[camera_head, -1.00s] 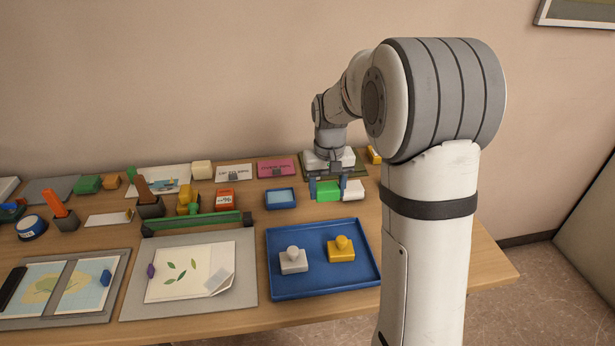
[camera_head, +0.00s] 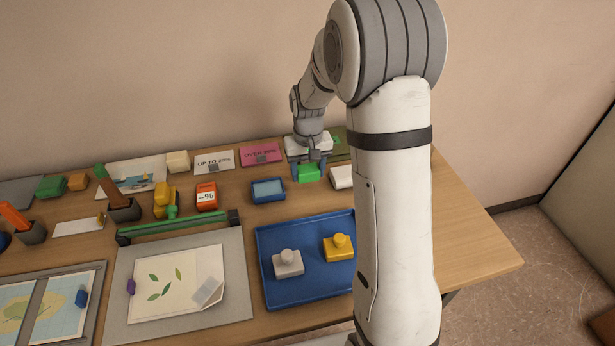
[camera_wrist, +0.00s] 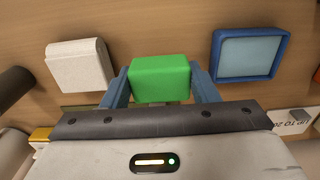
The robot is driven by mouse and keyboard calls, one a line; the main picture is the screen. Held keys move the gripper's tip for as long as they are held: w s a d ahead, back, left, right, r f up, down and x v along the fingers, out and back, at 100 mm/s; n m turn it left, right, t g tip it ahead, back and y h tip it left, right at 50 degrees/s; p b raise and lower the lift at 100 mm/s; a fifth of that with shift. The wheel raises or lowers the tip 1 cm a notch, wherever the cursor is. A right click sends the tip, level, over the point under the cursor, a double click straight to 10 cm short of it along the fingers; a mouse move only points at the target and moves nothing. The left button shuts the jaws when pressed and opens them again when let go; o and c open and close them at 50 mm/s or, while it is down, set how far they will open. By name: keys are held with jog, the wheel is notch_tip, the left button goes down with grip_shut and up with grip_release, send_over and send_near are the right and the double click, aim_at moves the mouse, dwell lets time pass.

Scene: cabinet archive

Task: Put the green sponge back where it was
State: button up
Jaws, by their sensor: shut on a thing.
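My gripper (camera_head: 309,173) is shut on the bright green sponge (camera_head: 310,174), at the back right of the table, between a blue-rimmed pad and a white block. In the wrist view the green sponge (camera_wrist: 160,79) sits between the two blue fingers (camera_wrist: 160,88), with bare wood beyond it. I cannot tell whether its underside touches the table. The white block (camera_wrist: 78,65) lies to its left in the wrist view and the blue-rimmed pad (camera_wrist: 246,53) to its right, both apart from it.
Pink (camera_head: 261,154) and white (camera_head: 214,162) cards stand behind the pad. A blue tray (camera_head: 262,255) with two knobbed blocks lies in front. A darker green block (camera_head: 51,187) is at the far left. My arm hides part of the table's right side.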

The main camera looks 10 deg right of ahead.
aim_at(308, 178)
notch_tip(308, 178, down, 3)
jog(key=shift+f, duration=0.1)
jog(key=o, duration=0.9)
